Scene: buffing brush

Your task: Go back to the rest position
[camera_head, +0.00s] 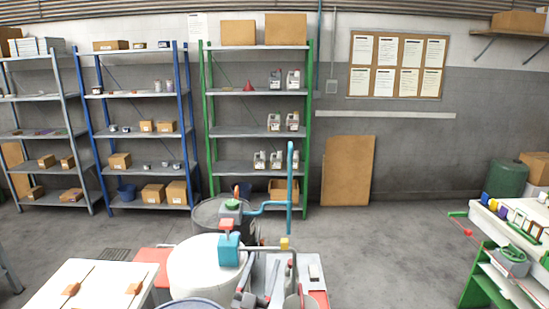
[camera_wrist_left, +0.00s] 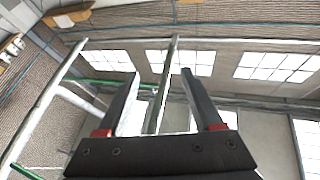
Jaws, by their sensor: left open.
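My right gripper is not in view. I cannot make out a buffing brush.
A pale table (camera_head: 85,285) is at left, a green-framed bench (camera_head: 490,255) at right. Floor between machine and bench is clear.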

